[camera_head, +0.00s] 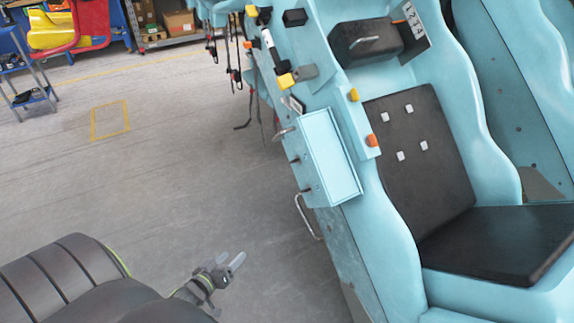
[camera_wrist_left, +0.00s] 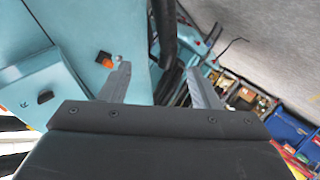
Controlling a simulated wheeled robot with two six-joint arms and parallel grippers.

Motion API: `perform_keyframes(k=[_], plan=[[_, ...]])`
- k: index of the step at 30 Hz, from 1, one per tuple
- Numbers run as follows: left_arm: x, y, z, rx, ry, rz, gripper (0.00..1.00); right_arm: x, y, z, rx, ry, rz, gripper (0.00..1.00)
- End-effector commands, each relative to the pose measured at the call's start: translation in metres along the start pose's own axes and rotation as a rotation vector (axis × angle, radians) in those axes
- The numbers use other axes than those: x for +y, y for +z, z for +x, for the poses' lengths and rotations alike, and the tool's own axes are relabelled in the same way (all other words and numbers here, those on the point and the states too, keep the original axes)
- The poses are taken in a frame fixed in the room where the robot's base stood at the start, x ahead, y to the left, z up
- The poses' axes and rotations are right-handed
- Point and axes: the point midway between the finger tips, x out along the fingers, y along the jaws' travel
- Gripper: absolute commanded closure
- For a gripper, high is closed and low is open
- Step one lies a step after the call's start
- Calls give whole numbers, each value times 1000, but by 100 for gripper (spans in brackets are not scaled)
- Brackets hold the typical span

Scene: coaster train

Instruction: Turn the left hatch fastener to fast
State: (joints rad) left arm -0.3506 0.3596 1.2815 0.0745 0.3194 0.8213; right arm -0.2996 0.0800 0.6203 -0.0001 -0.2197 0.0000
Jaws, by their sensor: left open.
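The light-blue car side carries a box-like panel (camera_head: 331,158). Two small dark knobs, an upper one (camera_head: 295,160) and a lower one (camera_head: 307,189), stick out of its left face. They may be the hatch fasteners, but their turn position is too small to tell. My left gripper (camera_head: 231,260) is open and empty, over the floor, left of and below the panel, apart from it. In the left wrist view, the open fingers (camera_wrist_left: 158,88) show with a small orange piece on a dark mount (camera_wrist_left: 105,60) near the left fingertip; I cannot tell whether it is a fastener. My right gripper is out of view.
A metal grab handle (camera_head: 308,217) sticks out below the panel. Black straps (camera_head: 236,75) hang from the car further up. A black seat (camera_head: 420,150) fills the right. Shelves with boxes (camera_head: 178,22) and a blue cart (camera_head: 30,80) stand far off. The grey floor is clear.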

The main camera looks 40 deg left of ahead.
Motion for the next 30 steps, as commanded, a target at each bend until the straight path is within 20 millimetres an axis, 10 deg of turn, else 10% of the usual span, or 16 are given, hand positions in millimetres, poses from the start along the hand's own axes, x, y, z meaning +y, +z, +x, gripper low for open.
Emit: perform_keyframes(k=[3,9,17,30], plan=[[56,-80,2,151,226,-139,44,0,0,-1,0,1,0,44],[121,-150,-17,243,503,-304,44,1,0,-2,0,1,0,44],[144,-170,-15,255,579,-347,44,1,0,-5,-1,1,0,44],[187,-200,57,256,576,-347,44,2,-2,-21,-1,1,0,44]])
